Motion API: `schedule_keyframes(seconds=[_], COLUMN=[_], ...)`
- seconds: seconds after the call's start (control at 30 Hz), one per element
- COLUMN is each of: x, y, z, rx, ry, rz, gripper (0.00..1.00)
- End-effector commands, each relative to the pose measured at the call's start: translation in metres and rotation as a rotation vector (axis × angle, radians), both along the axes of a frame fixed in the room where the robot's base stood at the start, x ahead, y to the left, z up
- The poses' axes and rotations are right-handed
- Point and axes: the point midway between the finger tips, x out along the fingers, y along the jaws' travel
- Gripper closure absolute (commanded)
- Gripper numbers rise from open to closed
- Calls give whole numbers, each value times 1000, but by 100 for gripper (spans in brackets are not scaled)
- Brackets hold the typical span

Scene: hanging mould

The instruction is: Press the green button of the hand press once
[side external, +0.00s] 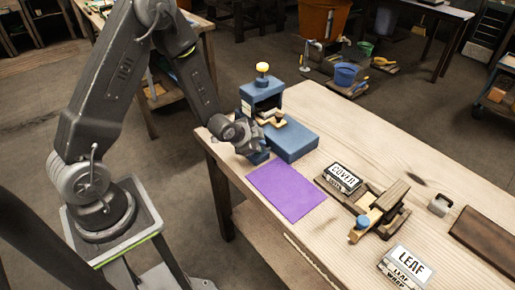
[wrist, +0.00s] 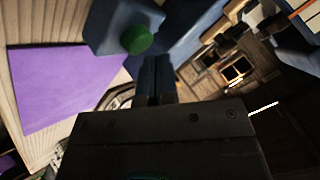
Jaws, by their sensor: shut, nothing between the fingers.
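The hand press (side external: 292,141) is a blue block with an upright frame and a yellow knob on top. It stands at the table's far left edge. In the wrist view the green button (wrist: 137,39) is a round cap on a blue box (wrist: 112,24). I cannot make out the button in the side view, where my arm covers that area. My gripper (side external: 258,150) is low by the press's near left side. In the wrist view my gripper (wrist: 157,62) has its fingers together and empty, close beside the button. No contact with the button shows.
A purple mat (side external: 287,191) lies on the wooden table (side external: 325,118) in front of the press; it also shows in the wrist view (wrist: 60,85). To the right are a block marked COVER (side external: 343,178), a wooden clamp-like fixture (side external: 385,208) and blocks marked LEAF (side external: 410,265).

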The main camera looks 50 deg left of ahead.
Motion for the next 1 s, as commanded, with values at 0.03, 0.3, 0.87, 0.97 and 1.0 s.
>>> schedule_keyframes(seconds=[0.03,0.3,0.87,0.97,1.0], x=[0,0,0,0,0], y=[0,0,0,0,0], z=[0,-2,-8,-9,-10], rx=[0,0,0,0,0], ry=[0,0,1,1,1], rz=[0,0,0,0,0], gripper=[100,100,100,100,100])
